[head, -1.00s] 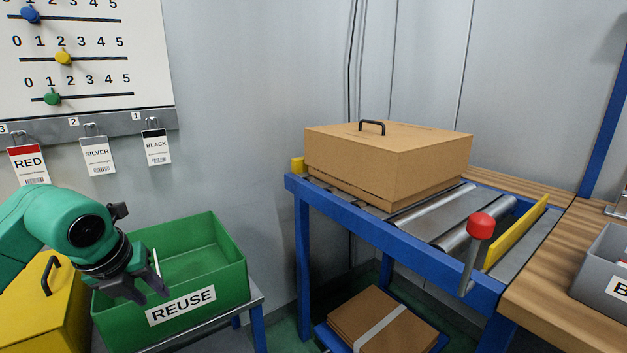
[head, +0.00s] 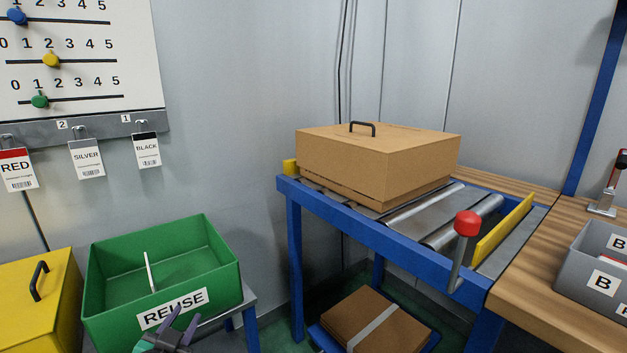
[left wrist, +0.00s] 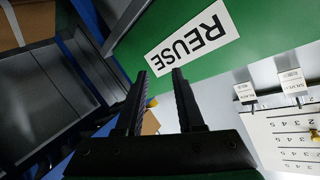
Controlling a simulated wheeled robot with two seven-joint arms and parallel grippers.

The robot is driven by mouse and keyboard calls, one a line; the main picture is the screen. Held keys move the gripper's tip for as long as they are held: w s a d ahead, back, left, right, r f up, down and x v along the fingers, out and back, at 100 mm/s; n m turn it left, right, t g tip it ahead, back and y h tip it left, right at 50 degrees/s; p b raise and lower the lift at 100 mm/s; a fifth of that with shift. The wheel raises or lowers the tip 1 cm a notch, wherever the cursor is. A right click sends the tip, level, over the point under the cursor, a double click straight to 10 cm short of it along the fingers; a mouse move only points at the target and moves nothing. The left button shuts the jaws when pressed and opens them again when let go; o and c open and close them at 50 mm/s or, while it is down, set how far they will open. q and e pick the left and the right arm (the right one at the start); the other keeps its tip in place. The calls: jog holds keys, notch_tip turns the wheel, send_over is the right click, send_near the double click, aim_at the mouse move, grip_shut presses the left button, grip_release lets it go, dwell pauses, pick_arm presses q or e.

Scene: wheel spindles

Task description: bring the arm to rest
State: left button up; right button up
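My left gripper (head: 177,333) is at the bottom edge of the head view, in front of the green REUSE bin (head: 205,252). In the left wrist view its two dark fingers (left wrist: 162,78) stand apart with nothing between them. The bin's green wall and REUSE label (left wrist: 192,40) show beyond the fingertips. Most of my left arm is below the head view. My right gripper is in neither view.
A yellow box (head: 62,298) stands left of the bin. A cardboard box (head: 385,165) with a black handle sits on the blue-framed roller conveyor (head: 375,226), beside a red-knobbed lever (head: 467,224). Grey bins (head: 582,270) stand on the wooden bench at right.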

pick_arm(q)
jog(key=s+d+f+n+g+h, duration=0.25)
jog(key=s+f+g, duration=0.85)
jog(key=s+f, duration=0.8)
notch_tip(320, 180, down, 12)
jog(key=s+d+g, duration=0.2)
jog(key=s+a+p, duration=0.2)
jog(key=s+p, duration=0.6)
jog(key=p, duration=0.5)
jog(key=s+a+p, duration=0.3)
jog(key=s+p, duration=0.5)
jog(key=p, duration=0.5)
jog(key=shift+s+a+r+m+g, duration=0.2)
jog(key=shift+s+r+m+g, duration=0.1)
jog(key=shift+s+r+m, duration=0.1)
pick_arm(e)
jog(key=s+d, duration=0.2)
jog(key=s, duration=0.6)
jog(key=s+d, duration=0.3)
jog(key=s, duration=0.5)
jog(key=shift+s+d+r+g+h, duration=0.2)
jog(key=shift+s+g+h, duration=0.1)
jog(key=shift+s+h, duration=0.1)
